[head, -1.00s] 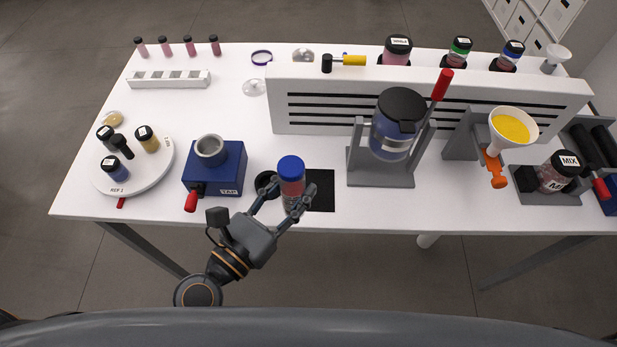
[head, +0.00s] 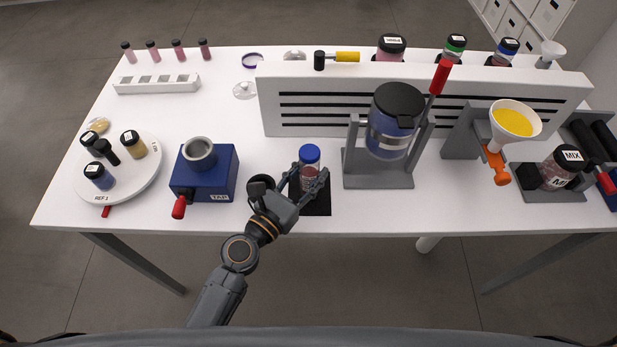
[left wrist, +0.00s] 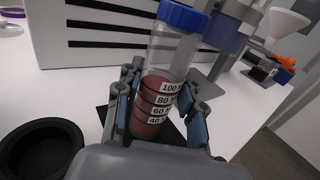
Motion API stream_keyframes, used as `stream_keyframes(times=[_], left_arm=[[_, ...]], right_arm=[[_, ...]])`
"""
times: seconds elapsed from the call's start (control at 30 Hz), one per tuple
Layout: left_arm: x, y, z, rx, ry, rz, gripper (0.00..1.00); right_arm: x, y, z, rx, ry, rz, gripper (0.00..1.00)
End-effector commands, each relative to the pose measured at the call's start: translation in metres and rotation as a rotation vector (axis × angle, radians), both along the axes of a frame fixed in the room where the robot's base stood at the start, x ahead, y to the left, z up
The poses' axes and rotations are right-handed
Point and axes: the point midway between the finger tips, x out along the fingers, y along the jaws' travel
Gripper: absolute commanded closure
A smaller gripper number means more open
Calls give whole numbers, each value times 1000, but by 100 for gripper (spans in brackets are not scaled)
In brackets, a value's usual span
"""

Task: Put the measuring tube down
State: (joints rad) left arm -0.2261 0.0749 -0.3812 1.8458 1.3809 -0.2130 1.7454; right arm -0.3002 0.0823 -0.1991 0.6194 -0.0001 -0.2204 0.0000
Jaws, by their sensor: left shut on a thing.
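The measuring tube (head: 309,166) is clear with a blue cap, dark red powder and printed level marks. It stands about upright over the black mat (head: 318,206) near the table's front edge. My left gripper (head: 308,182) is shut on the tube's lower body. In the left wrist view the tube (left wrist: 168,80) sits between the two fingers (left wrist: 160,105), with the powder reaching about the upper marks. The tube's bottom is hidden by the gripper, so I cannot tell whether it touches the mat. My right gripper is not in view.
A black round cup (head: 260,186) is close left of the tube, beside the blue tap block (head: 205,175). A grey stand with a blue-filled jar (head: 390,135) is close on the right. The slotted white panel (head: 300,100) stands behind.

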Motion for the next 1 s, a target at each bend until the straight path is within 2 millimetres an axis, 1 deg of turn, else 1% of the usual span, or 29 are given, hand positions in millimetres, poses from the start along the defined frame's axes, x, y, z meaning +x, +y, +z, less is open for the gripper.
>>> stream_keyframes(times=[0.03,0.27,0.4,0.43,0.47,0.5,0.53,0.8,0.9,0.93,1.0], left_arm=[[0,0,-3,-1,-1,0,100],[0,0,-1,-1,-2,0,100],[0,0,-6,-1,0,0,100],[0,0,-5,-1,0,0,58],[0,0,-5,-1,0,0,52],[0,0,-5,0,0,0,43],[0,0,-5,0,0,0,39],[0,0,-5,0,0,0,39],[0,0,0,-1,-1,0,39],[-1,1,0,0,0,0,39],[-10,7,-5,1,2,0,39]], right_arm=[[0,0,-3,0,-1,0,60],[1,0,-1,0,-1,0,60],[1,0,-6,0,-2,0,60],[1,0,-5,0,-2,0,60],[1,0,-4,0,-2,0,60],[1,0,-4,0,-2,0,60],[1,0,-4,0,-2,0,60],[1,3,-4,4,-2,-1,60],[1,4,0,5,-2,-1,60],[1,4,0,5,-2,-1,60],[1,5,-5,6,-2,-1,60]])
